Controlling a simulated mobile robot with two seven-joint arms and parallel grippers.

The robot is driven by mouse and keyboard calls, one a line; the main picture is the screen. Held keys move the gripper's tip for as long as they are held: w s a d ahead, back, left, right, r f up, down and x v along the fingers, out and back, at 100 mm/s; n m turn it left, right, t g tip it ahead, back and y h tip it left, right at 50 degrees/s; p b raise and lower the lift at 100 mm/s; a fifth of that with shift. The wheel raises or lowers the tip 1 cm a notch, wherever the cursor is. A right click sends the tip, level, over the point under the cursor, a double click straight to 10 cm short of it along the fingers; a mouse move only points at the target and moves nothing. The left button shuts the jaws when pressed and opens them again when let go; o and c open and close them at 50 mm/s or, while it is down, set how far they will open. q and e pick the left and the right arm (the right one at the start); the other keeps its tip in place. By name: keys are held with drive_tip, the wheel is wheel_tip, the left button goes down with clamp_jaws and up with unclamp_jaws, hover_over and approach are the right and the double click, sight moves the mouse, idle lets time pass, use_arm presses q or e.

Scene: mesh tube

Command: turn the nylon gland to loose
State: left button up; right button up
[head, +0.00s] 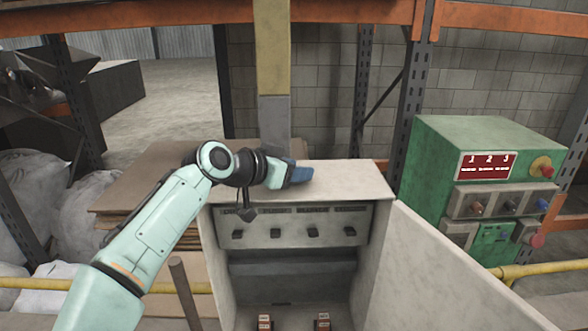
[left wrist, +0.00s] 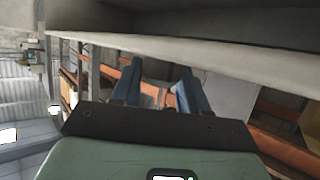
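I cannot pick out the nylon gland for sure. A grey open-fronted cabinet (head: 344,178) stands in the middle of the head view. Its upper panel (head: 345,222) carries several small dark knobs (head: 312,232) in a row under labels too small to read. My left gripper (head: 300,174), with blue fingers, is over the cabinet's top edge, above and behind the knob row. In the left wrist view my left gripper (left wrist: 158,78) has its two blue fingers apart with nothing between them. My right gripper is not in view.
The cabinet's door (head: 445,275) hangs open to the right. Two small labelled blocks (head: 323,321) sit low inside. A green control box (head: 487,142) with knobs stands at right. A post (head: 273,70) rises behind the cabinet. White sacks (head: 32,187) lie at left.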

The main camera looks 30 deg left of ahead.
use_arm(q)
drive_tip(key=shift+n+y, duration=0.3)
drive_tip(key=shift+y, duration=0.1)
drive_tip(key=shift+r+p, duration=0.1)
drive_tip(key=shift+p, duration=0.2)
drive_tip(key=n+y, duration=0.2)
drive_tip(key=shift+y, duration=0.3)
drive_tip(key=shift+n+y, duration=0.7)
drive_tip(key=shift+y, duration=0.1)
drive_tip(key=n+y, duration=0.2)
drive_tip(key=y, duration=0.1)
drive_tip(key=shift+d+f+n+b, duration=0.15)
drive_tip(key=shift+f+n+b, duration=0.05)
drive_tip(key=shift+n+b, duration=0.2)
drive_tip(key=shift+n+g+y, duration=0.6)
drive_tip(key=shift+n+y, duration=0.3)
drive_tip(key=shift+y, duration=0.1)
drive_tip(key=shift+r+n+g+y, duration=0.1)
drive_tip(key=shift+n+g+y, duration=0.6)
drive_tip(key=shift+n+y, duration=0.25)
drive_tip(key=shift+n+g+y+p, duration=0.35)
drive_tip(key=shift+n+g+y, duration=0.3)
drive_tip(key=shift+n, duration=0.2)
